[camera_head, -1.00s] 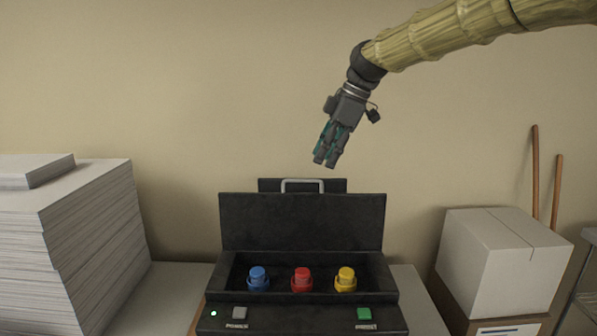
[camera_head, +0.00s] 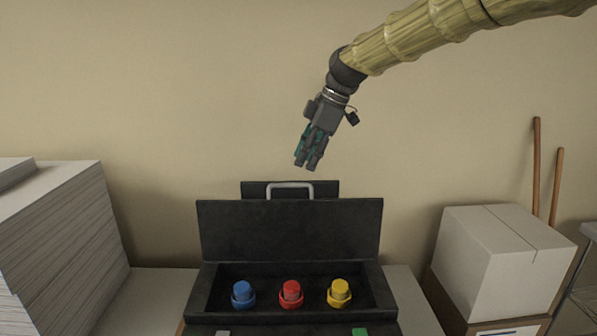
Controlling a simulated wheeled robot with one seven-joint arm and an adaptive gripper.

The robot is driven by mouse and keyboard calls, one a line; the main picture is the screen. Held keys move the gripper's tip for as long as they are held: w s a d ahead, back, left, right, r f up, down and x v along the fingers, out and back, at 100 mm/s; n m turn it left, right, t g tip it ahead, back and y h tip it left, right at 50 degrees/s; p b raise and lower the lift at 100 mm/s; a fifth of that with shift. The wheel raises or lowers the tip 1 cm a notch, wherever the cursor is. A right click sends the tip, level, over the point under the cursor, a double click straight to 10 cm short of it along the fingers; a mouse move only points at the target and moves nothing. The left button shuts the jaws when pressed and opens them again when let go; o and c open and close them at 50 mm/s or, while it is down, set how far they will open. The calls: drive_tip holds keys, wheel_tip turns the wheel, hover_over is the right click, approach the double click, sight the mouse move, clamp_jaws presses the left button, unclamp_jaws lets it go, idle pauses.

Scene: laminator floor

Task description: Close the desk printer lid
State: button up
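The black desk printer (camera_head: 206,302) stands on a light table, and its lid (camera_head: 290,230) is up, leaning back toward the wall. A grey handle (camera_head: 290,186) sits behind the lid's top edge. Inside the open bay stand a blue cartridge (camera_head: 243,293), a red cartridge (camera_head: 291,294) and a yellow cartridge (camera_head: 339,292). My gripper (camera_head: 308,166) hangs above and slightly right of the handle, pointing down, apart from the lid in the picture. Its fingers lie close together; whether they are fully shut is too small to tell. Nothing shows held in it.
A tall paper stack (camera_head: 60,235) stands at the left. A white box (camera_head: 500,258) sits on a brown box at the right, with two wooden poles (camera_head: 536,168) behind it. The air in front of the lid is clear.

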sight(298, 185)
drive_tip(key=w+f, duration=0.1)
drive_tip(key=f, duration=0.1)
drive_tip(key=a+f+p, duration=0.1)
drive_tip(key=f, duration=0.1)
drive_tip(key=w+a+f+p, duration=0.1)
drive_tip(key=f, duration=0.1)
drive_tip(key=shift+w+f, duration=0.2)
drive_tip(key=shift+w, duration=0.15)
drive_tip(key=shift+s+a, duration=0.2)
drive_tip(key=shift+s, duration=0.45)
drive_tip(key=shift+w+f, duration=0.3)
drive_tip(key=shift+w, duration=0.15)
drive_tip(key=c, duration=0.3)
drive_tip(key=shift+d, duration=0.1)
drive_tip(key=c, duration=0.4)
drive_tip(key=shift+s+r, duration=0.2)
drive_tip(key=shift+s, duration=0.05)
clamp_jaws()
drive_tip(key=shift+w, duration=0.1)
